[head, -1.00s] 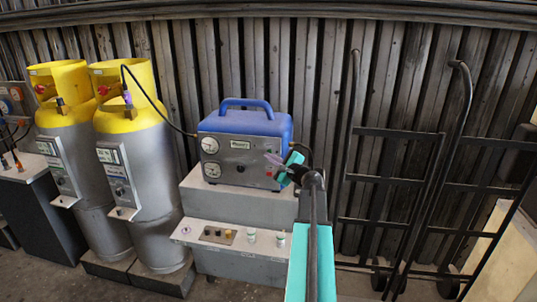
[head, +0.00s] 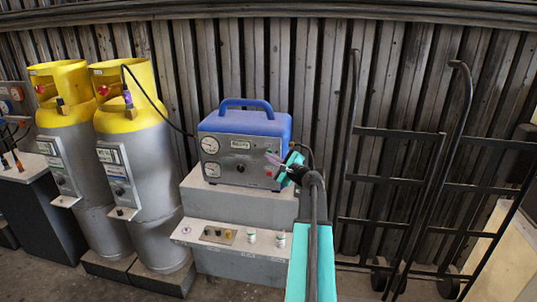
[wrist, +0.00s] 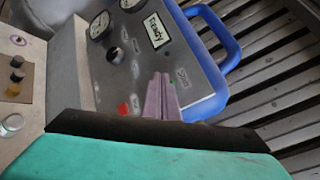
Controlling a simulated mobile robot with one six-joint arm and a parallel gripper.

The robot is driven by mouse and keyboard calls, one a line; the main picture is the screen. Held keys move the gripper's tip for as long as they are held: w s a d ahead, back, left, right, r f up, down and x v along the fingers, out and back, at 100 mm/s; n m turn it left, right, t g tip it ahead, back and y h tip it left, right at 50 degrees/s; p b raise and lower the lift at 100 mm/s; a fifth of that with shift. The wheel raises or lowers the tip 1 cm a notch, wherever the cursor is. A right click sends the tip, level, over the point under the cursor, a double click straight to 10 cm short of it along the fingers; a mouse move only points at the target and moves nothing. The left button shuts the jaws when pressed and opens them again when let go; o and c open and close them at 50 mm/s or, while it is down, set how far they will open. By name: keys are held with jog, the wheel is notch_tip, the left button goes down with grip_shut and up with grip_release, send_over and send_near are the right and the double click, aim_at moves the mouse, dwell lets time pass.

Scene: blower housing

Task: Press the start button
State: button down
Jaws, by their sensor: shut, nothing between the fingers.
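The blue-topped machine (head: 243,145) stands on a grey stand, its grey front panel carrying gauges, a knob and a label. In the wrist view a small green button (wrist: 172,82) shows beside the "Start" lettering, right by the tips of my gripper (wrist: 161,76). A red button (wrist: 123,109) sits lower left of the fingers. My gripper's purple fingers (head: 272,158) are shut and empty, pointing at the panel's right part. I cannot tell whether they touch the green button. In the head view the fingers and wrist cover part of the panel's right side.
A label reading "Ready" (wrist: 156,30) is on the panel. Two yellow-topped cylinders (head: 135,150) stand left, one with a hose to the machine. A lower shelf (head: 225,236) holds small fittings. A black hand truck (head: 400,182) leans at the right.

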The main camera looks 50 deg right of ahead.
jog(key=shift+w+d, duration=0.35)
dwell(0.7)
jog(key=shift+s, duration=0.1)
jog(key=shift+s+a+b, duration=0.2)
jog(key=shift+a+b, duration=0.15)
jog(key=shift+a, duration=0.05)
dwell(0.5)
jog(key=s+a, duration=0.2)
jog(key=a, duration=0.1)
jog(key=s+a, duration=0.1)
jog(key=a, duration=0.1)
jog(key=shift+b, duration=0.35)
jog(key=shift+a, duration=0.1)
dwell(0.8)
